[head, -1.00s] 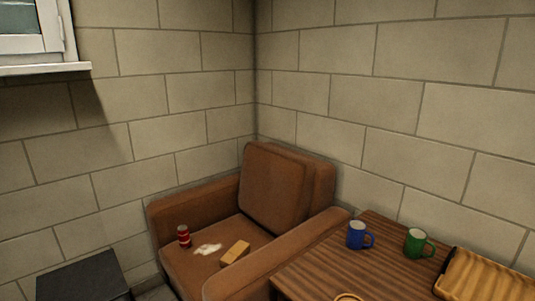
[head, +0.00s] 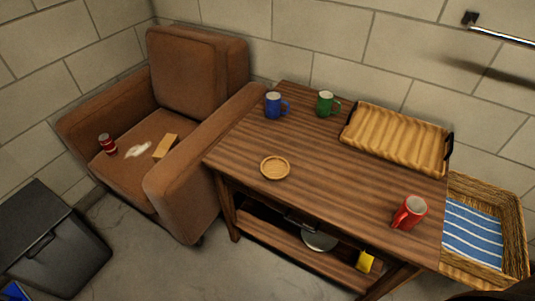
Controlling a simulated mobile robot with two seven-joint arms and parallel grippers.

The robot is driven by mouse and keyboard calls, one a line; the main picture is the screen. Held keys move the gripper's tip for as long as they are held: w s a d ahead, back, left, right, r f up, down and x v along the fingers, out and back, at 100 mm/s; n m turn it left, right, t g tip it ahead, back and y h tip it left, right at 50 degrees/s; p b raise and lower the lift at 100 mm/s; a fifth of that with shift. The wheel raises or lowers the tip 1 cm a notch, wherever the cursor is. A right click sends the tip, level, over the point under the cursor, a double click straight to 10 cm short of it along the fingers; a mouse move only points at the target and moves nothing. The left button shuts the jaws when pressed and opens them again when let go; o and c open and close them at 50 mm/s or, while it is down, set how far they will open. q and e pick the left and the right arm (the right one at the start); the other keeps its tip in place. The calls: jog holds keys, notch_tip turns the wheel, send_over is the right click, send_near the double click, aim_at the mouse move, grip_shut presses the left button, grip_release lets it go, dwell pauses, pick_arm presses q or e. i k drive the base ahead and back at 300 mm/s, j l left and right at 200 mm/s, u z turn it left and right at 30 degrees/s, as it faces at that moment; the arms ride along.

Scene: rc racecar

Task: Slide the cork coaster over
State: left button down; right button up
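The round cork coaster (head: 275,168) lies flat on the wooden table (head: 310,150), near its front left edge, with nothing on it. A blue mug (head: 273,106) and a green mug (head: 324,104) stand upright behind it along the back of the table.
A ribbed wooden tray (head: 398,137) with dark handles lies at the table's back right. A wicker basket (head: 512,225) with striped blue cloth stands at right. A brown armchair (head: 195,75) adjoins the table's left side. A black bin (head: 50,240) is at lower left. The table's middle is clear.

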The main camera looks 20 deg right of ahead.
aim_at(274, 168)
jog(key=i+z, duration=0.1)
jog(key=z, duration=0.35)
jog(key=i+j+z, duration=0.1)
jog(key=z, duration=0.35)
